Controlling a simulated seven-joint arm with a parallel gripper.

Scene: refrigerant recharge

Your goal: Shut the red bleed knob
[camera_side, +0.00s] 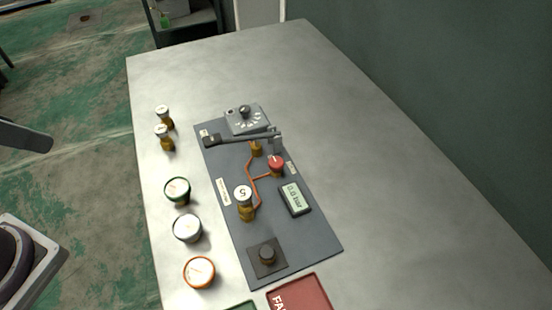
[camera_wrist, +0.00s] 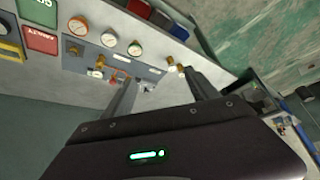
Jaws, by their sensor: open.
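The red bleed knob (camera_side: 277,163) stands on the dark grey panel (camera_side: 315,240) in the side view, at the end of a branch of the copper pipe (camera_side: 250,178). In the wrist view the panel (camera_wrist: 75,64) lies beyond my fingers, and small red-orange parts show near the left finger; I cannot tell which is the knob. My gripper (camera_wrist: 160,77) is open, its two fingers wide apart with nothing between them. It is well away from the panel and not touching the knob.
A grey lever (camera_side: 245,137) reaches across the panel near the knob. Several gauges (camera_side: 188,229) line the left. A red tray (camera_side: 302,294) is in front. The table's right is clear.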

